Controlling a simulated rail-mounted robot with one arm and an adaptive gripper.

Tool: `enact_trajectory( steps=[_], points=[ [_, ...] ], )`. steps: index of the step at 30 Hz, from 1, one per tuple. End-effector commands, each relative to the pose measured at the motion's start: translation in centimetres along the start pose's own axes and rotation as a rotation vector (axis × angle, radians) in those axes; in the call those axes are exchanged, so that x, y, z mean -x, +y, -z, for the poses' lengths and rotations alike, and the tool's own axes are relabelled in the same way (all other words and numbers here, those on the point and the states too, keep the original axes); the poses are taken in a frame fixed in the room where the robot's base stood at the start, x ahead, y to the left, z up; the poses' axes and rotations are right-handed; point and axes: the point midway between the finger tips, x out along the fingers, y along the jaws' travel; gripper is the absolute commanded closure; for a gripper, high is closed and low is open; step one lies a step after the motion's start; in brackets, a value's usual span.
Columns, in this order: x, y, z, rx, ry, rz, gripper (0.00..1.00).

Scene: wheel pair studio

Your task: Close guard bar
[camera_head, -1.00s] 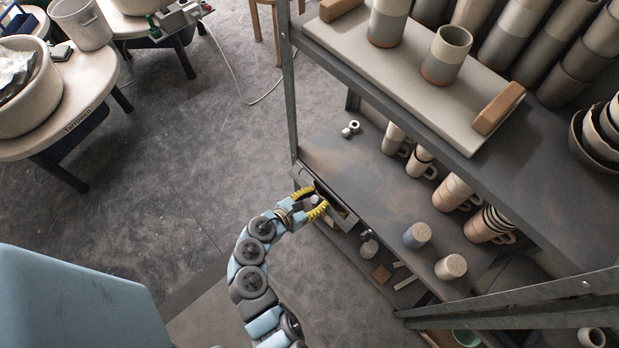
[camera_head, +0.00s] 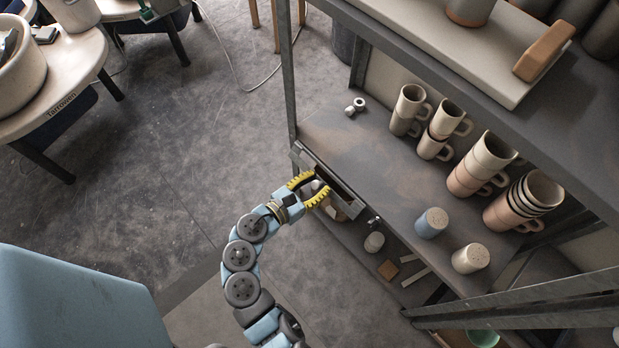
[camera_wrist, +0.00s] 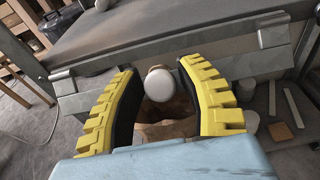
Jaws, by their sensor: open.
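The guard bar (camera_head: 350,209) is a grey metal strip along the front edge of the middle shelf. A dark gap shows between part of it and the shelf, so it stands away from the edge there. In the wrist view, grey metal lengths (camera_wrist: 92,101) show left and right of my fingers. My gripper (camera_head: 308,191) has yellow ribbed fingers and is open at the bar's front. Between the fingers in the wrist view (camera_wrist: 168,102) are pale rounded things and something brown; whether the fingers touch them or the bar I cannot tell.
The middle shelf (camera_head: 375,165) holds several mugs (camera_head: 483,165), a blue shaker (camera_head: 431,223) and a pale shaker (camera_head: 470,257). A metal upright (camera_head: 287,75) stands at its left end. Small items lie on the shelf below. Open floor (camera_head: 185,130) lies to the left.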

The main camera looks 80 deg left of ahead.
Motion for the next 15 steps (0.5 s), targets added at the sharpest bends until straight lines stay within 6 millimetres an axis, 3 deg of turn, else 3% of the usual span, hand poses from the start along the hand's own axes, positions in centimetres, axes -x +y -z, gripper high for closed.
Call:
enact_trajectory(
  steps=[15],
  points=[
    [-0.3,0.1,0.97,-0.004,-0.101,-0.002,0.63]
  ],
)
